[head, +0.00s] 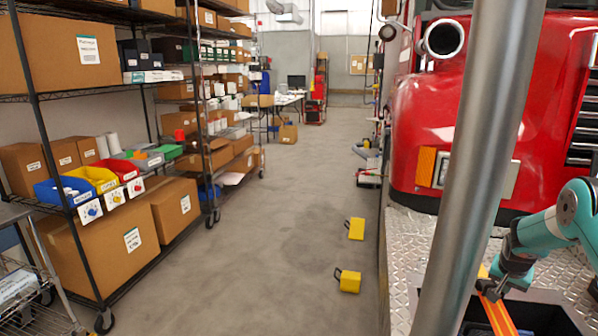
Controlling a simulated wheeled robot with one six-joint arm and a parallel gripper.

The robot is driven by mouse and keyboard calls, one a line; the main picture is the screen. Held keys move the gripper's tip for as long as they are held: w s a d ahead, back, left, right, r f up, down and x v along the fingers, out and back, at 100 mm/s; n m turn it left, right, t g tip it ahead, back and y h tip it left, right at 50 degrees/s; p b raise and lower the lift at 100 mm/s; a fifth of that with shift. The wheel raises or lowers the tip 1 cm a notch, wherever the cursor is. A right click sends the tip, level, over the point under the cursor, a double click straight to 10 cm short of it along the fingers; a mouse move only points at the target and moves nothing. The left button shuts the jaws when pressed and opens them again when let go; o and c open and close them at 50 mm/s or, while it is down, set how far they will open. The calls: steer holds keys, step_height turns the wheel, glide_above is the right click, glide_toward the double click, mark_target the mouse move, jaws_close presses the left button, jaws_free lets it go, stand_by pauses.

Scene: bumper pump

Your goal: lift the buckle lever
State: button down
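An orange strap (499,318) runs over a dark open recess in the truck's bumper at the lower right. My gripper (490,289) is at the strap's upper part, at the end of my teal arm, pointing down and left. The fingertips are dark and small and overlap the strap there. I cannot tell whether they touch it or hold anything. The buckle and its lever cannot be made out apart from the gripper and strap.
A grey pole (474,170) stands close in front, left of my gripper. The red truck (440,105) rises behind its diamond-plate bumper (408,255). Two yellow wheel chocks (349,282) (356,229) lie on the floor.

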steer(key=shift+f, duration=0.1)
steer(key=shift+f+b, duration=2.15)
steer(key=shift+f, duration=0.2)
steer(key=shift+w+d+b, duration=0.2)
steer(key=shift+w+b, duration=0.65)
steer(key=shift+b, duration=0.1)
steer(key=shift+w+d+r+b, duration=0.1)
steer(key=shift+w+r+b, duration=0.35)
steer(key=shift+b, duration=0.1)
steer(key=shift+f, duration=0.15)
